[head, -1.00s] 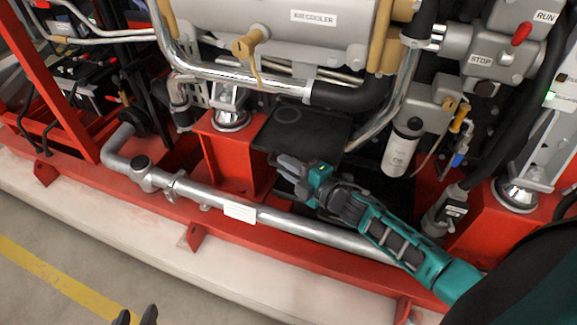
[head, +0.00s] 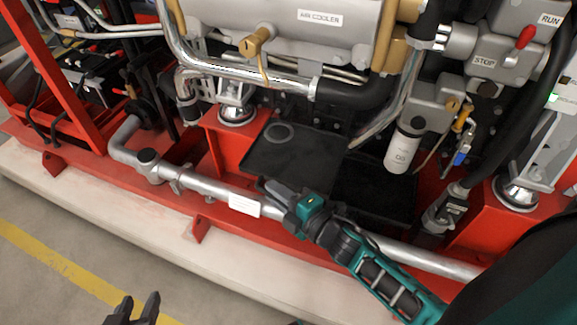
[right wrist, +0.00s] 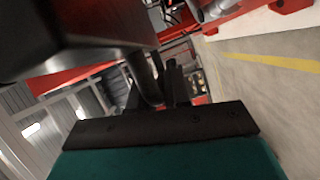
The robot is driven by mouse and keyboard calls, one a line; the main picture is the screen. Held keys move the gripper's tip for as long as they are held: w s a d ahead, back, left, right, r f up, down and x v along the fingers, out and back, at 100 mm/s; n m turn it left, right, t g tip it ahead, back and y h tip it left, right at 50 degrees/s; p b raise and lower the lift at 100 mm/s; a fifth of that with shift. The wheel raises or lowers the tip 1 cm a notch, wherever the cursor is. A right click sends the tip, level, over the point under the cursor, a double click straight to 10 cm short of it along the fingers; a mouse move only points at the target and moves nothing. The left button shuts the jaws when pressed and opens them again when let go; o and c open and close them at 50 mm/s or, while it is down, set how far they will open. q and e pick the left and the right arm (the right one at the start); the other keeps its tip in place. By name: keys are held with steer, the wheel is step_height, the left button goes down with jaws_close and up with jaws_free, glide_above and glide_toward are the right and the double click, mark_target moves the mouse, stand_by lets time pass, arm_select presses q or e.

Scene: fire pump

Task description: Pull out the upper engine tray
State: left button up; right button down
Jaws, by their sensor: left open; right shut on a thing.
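The upper engine tray (head: 312,152) is a flat black tray with a round mark at its back left corner. It sticks out from under the engine, over the red frame, in the head view. My right gripper (head: 268,188) is shut on the tray's front edge; the fingers hide the exact contact. In the right wrist view a large dark surface, which looks like the tray (right wrist: 90,25), fills the upper left by the fingers (right wrist: 165,85). My left gripper (head: 133,308) is open and empty, low at the left above the floor.
A second black tray (head: 378,190) lies lower, to the right of the upper one. A silver pipe (head: 200,184) runs along the front of the red frame. A white filter (head: 402,150) hangs at the right. The floor (head: 60,275) in front is clear.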

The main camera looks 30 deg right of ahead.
steer(key=shift+s+a, duration=1.15)
steer(key=shift+a, duration=0.1)
steer(key=c, duration=1.2)
jaws_free()
steer(key=shift+o, duration=0.2)
steer(key=p+v, duration=0.1)
steer(key=v, duration=1.2)
